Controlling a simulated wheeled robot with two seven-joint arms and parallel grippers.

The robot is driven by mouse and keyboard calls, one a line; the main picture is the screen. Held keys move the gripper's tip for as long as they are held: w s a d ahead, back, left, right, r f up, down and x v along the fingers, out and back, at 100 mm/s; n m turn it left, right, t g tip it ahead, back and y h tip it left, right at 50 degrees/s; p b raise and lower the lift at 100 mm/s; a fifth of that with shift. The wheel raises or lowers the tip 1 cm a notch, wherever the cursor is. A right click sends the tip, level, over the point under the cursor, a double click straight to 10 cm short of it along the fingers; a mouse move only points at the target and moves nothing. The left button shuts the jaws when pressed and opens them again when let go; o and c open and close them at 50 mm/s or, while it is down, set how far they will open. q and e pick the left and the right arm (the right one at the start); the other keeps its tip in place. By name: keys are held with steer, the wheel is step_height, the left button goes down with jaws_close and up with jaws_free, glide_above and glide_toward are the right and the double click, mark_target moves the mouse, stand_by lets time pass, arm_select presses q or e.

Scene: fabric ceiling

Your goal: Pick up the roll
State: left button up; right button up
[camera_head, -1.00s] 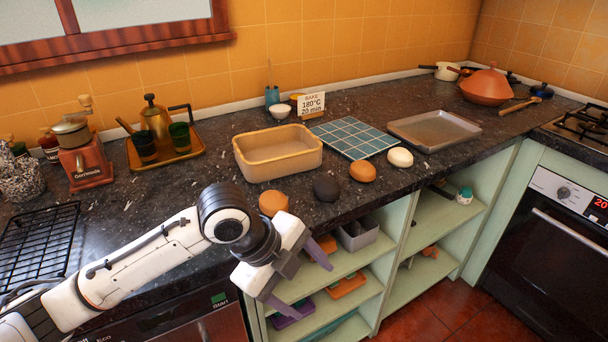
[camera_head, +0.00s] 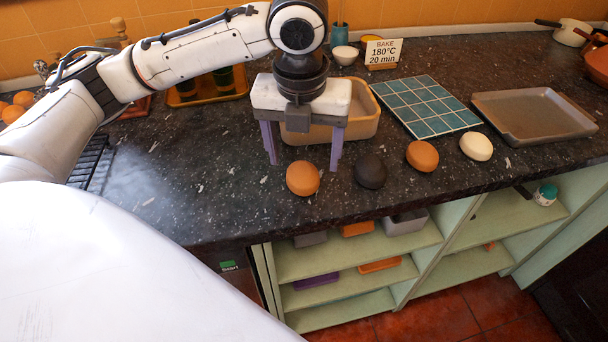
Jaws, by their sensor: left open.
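Several rolls lie in a row along the counter's front edge. From left to right they are an orange-brown roll (camera_head: 303,178), a black roll (camera_head: 370,171), a brown roll (camera_head: 422,156) and a cream roll (camera_head: 476,147). My left gripper (camera_head: 304,166) points down with its two purple fingers spread wide apart. It is empty, and the leftmost roll shows between and just in front of the fingertips; I cannot tell how high the tips are above the counter. My right gripper is not in view.
A tan baking dish (camera_head: 366,112) stands behind the gripper, partly hidden. Open shelves (camera_head: 350,259) are below the front edge.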

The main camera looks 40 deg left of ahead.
mark_target(302, 170)
arm_select(q)
steer(key=f, duration=0.5)
steer(key=shift+w+a+f, duration=0.1)
steer(key=shift+a, duration=0.2)
steer(key=shift+c, duration=0.2)
steer(key=c, duration=1.1)
